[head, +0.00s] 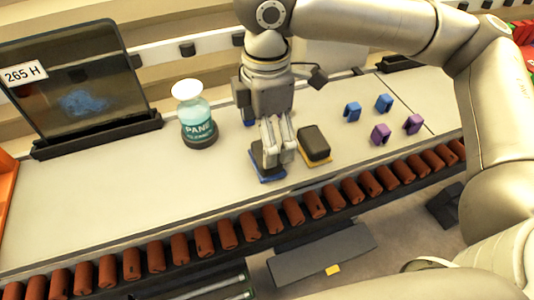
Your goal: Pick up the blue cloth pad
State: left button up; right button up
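The blue cloth pad (258,164), a dark block with a blue base, lies on the light worktop near its front edge. My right gripper (279,158) comes down from above, with its fingertips at the right part of the blue pad, partly covering it. The two fingers look close together. I cannot tell whether they touch the pad or grip it. A similar dark pad with a yellow base (314,146) lies just right of the fingers. My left gripper is not in view.
A spray-type bottle (198,117) and a tilted dark glass panel (75,80) stand left. Blue clips (383,103) and purple clips (380,134) lie right. Brown rollers (205,240) run along the front edge. The worktop's left front is clear.

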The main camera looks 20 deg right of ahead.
aim_at(255, 153)
jog(key=shift+f, duration=0.4)
notch_tip(255, 153, down, 5)
jog(key=shift+s+r+p, duration=0.1)
jog(key=shift+r+p, duration=0.1)
jog(key=shift+p, duration=0.7)
jog(key=shift+c, duration=1.3)
jog(key=c, duration=0.8)
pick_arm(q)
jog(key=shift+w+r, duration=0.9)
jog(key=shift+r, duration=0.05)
pick_arm(e)
jog(key=shift+c, duration=0.2)
